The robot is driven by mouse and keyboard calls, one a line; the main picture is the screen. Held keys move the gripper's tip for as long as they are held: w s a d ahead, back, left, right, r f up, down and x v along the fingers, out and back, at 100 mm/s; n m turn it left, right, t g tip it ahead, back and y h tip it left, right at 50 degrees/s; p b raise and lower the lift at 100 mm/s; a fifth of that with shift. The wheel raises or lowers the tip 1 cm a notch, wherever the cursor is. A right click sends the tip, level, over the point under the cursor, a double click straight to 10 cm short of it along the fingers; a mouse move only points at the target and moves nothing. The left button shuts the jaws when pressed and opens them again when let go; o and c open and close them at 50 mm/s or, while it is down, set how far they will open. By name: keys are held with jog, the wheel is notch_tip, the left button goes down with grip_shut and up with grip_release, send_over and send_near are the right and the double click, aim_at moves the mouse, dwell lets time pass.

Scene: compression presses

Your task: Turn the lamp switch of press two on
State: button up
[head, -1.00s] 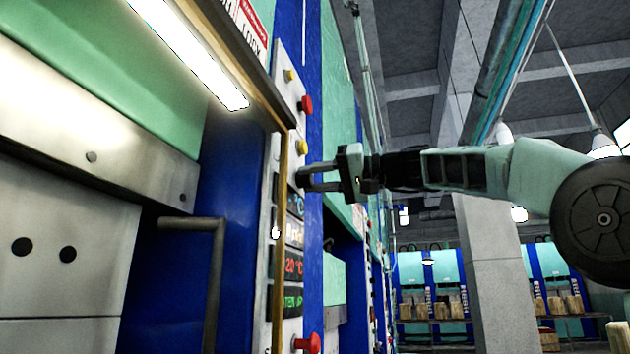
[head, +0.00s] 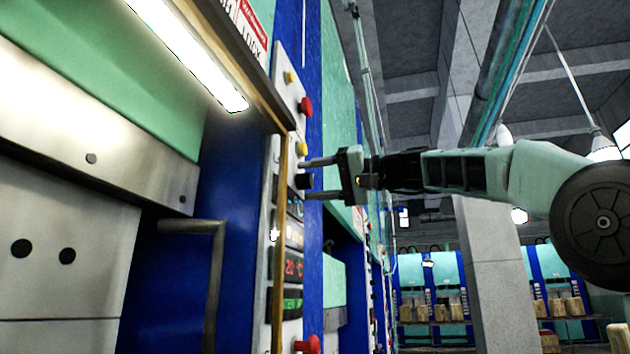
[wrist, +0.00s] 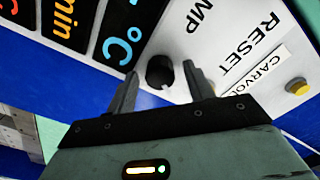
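The switch is a round black knob (wrist: 160,72) on the white control panel. In the wrist view it sits beside a partly hidden label ending in "MP". The knob also shows in the head view (head: 304,181), just ahead of my gripper. My gripper (head: 303,179) is open, its two fingers spread above and below the knob in the head view. In the wrist view my gripper's fingertips (wrist: 158,74) lie on either side of the knob, with gaps visible. Whether the tips reach past its face, I cannot tell.
A lit lamp strip (head: 190,55) hangs at the upper left, by the press. A red button (head: 306,106) and a yellow button (head: 302,149) are above the knob. Displays (head: 292,268) and a red knob (head: 308,344) are below. A dark handle (head: 215,270) stands left.

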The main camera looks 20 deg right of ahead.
jog(key=b+v, duration=0.5)
jog(key=v, duration=1.2)
jog(key=shift+s+b, duration=0.15)
jog(key=shift+b, duration=0.15)
jog(key=shift+d, duration=0.1)
